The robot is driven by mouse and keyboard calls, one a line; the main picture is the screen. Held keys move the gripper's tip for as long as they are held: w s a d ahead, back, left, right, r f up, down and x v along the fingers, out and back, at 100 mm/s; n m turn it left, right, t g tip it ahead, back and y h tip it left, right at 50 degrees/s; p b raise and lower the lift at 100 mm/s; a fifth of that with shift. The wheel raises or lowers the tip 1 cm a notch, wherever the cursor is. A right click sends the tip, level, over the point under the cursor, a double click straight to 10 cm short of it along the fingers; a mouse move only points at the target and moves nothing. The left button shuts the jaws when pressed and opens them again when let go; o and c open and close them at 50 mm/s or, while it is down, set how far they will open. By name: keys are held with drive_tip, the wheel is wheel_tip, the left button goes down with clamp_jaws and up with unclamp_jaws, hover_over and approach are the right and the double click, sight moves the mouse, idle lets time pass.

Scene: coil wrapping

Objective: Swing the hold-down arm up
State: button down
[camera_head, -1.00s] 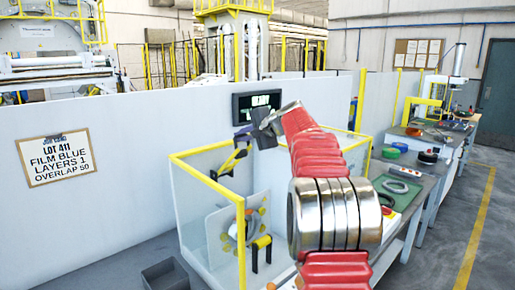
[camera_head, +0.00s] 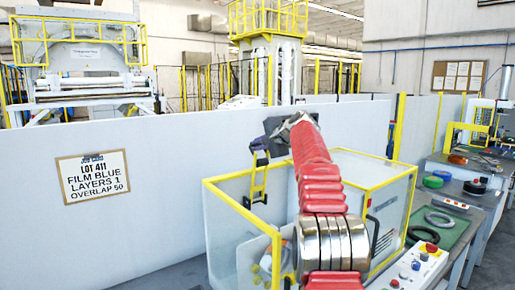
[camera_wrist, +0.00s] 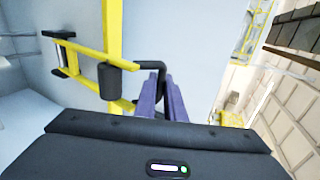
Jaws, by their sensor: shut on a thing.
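My gripper (camera_head: 259,153) is at the upper end of the arm. In the wrist view its purple fingers (camera_wrist: 161,98) are close together and shut at the black handle. The exact contact is partly hidden by the fingers.
The enclosure's yellow rail (camera_head: 240,208) runs below the arm. A control box (camera_head: 410,268) with a red button stands at lower right. A bench with a green mat (camera_head: 437,229) lies beyond. A white wall (camera_head: 160,150) with a job card (camera_head: 92,177) is at left.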

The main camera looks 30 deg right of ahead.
drive_tip(key=shift+a+f, duration=0.2)
drive_tip(key=shift+a, duration=0.2)
drive_tip(key=c, duration=2)
unclamp_jaws()
drive_tip(key=shift+w, duration=0.1)
drive_tip(key=shift+c, duration=0.2)
drive_tip(key=shift+o, duration=1)
drive_tip(key=shift+d+r, duration=0.1)
drive_tip(key=shift+d, duration=0.1)
drive_tip(key=v, duration=1.4)
